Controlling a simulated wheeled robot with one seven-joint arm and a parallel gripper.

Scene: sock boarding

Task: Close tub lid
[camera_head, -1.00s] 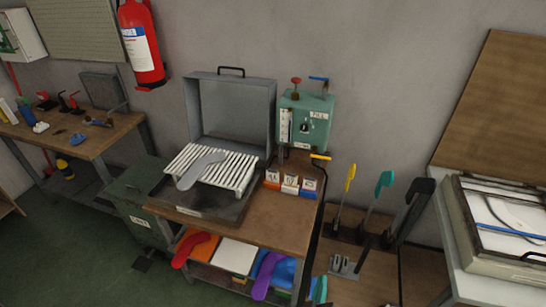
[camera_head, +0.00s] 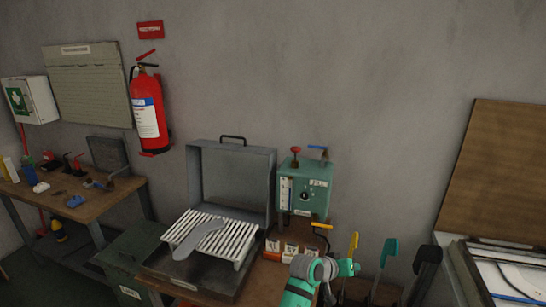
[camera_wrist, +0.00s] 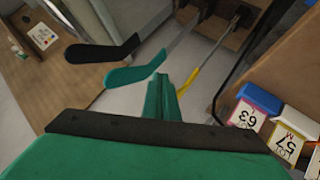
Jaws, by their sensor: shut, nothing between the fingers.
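The tub (camera_head: 190,284) stands on the bench with its grey lid (camera_head: 236,182) raised upright at the back, a black handle (camera_head: 233,139) on the lid's top edge. A white slatted rack (camera_head: 234,247) lies over the tub, with a grey sock-shaped form (camera_head: 196,243) on it. My gripper (camera_head: 352,267) is at the lower right, right of the tub and below the teal control box, apart from the lid. In the wrist view my green gripper (camera_wrist: 168,88) points at the floor area, its fingers together and empty.
The teal control box (camera_head: 304,189) with red and blue valves stands right of the lid. Numbered blocks (camera_head: 290,252) sit at the bench's right edge. Yellow, teal and black upright forms (camera_head: 388,252) stand right of my gripper. A fire extinguisher (camera_head: 148,112) hangs at left.

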